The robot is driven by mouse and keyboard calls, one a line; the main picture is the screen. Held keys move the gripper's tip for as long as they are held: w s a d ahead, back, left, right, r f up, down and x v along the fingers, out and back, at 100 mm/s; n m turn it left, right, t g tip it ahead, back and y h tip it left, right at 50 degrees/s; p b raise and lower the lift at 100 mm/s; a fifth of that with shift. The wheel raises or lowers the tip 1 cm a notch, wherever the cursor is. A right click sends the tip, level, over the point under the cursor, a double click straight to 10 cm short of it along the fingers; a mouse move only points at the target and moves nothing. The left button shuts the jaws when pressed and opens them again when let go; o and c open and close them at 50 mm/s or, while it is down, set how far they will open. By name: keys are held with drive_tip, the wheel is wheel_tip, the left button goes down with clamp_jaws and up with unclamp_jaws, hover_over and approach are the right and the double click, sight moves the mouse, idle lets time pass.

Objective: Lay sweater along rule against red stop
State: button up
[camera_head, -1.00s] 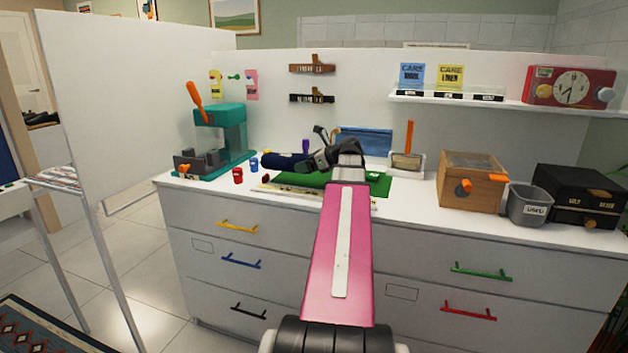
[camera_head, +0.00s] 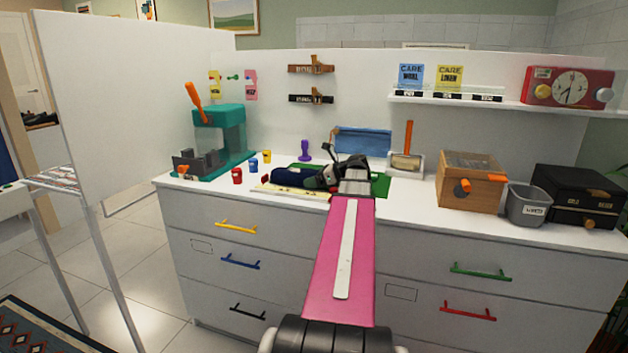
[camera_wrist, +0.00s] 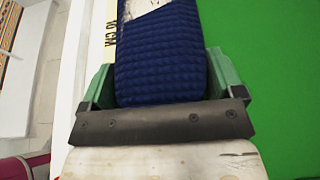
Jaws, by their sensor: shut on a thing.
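The navy, quilted-looking sweater (camera_head: 292,177) is a narrow folded bundle over the green mat, just behind the pale rule (camera_head: 290,190) and roughly in line with it. In the wrist view the sweater (camera_wrist: 160,55) sits between the green fingers of my gripper (camera_wrist: 158,85), which is shut on it. The rule, with "10 CM" lettering (camera_wrist: 110,30), runs beside the sweater's left side there. My gripper (camera_head: 325,178) holds the sweater's right end in the head view. I cannot tell whether the sweater rests on the surface.
The green mat (camera_head: 381,186) shows right of my arm. Small red (camera_head: 237,176), blue (camera_head: 253,165) and yellow (camera_head: 267,156) cups stand left. A purple object (camera_head: 305,150), blue case (camera_head: 362,141) and wooden box (camera_head: 470,180) stand on the white counter.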

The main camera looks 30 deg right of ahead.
drive_tip(key=shift+f, duration=0.1)
drive_tip(key=o, duration=0.8)
drive_tip(key=v, duration=1.2)
